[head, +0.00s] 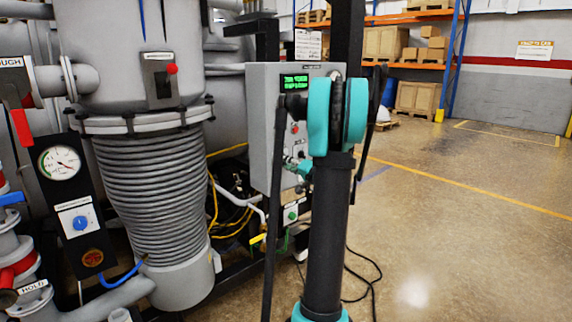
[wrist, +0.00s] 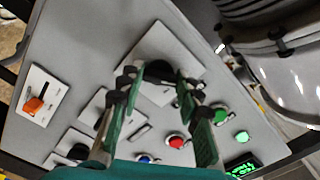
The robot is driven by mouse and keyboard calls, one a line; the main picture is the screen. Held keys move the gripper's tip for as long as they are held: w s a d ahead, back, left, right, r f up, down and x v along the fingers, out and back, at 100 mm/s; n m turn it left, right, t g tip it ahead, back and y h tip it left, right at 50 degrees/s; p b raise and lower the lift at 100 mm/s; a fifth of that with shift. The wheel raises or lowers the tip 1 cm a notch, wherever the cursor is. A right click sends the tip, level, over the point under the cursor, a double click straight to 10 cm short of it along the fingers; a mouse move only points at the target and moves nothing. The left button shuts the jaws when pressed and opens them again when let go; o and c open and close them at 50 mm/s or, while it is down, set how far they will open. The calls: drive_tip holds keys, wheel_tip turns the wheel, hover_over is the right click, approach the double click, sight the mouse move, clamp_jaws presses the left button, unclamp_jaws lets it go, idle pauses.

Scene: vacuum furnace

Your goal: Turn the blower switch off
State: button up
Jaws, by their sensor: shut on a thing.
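A black rotary knob (wrist: 158,72) on a light plate lies between my fingertips in the wrist view. My gripper (wrist: 158,84) has one green finger on each side of it and is shut on it. The fingers partly cover the knob, so its exact angle is hard to tell. The panel's labels are too small to read, so I cannot tell by name which control is the blower switch. In the head view, the grey control cabinet (head: 262,110) stands behind my arm, and my gripper is mostly hidden beside the cabinet's front.
In the wrist view, an orange-handled switch (wrist: 34,104), a red button (wrist: 176,141), a blue button (wrist: 144,158) and green buttons (wrist: 220,116) share the panel. A green display (head: 295,82) is lit. The ribbed furnace column (head: 150,180) stands left; floor at right is clear.

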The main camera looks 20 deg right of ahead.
drive_tip(key=o, duration=1.2)
drive_tip(key=shift+c, duration=0.2)
drive_tip(key=v, duration=1.2)
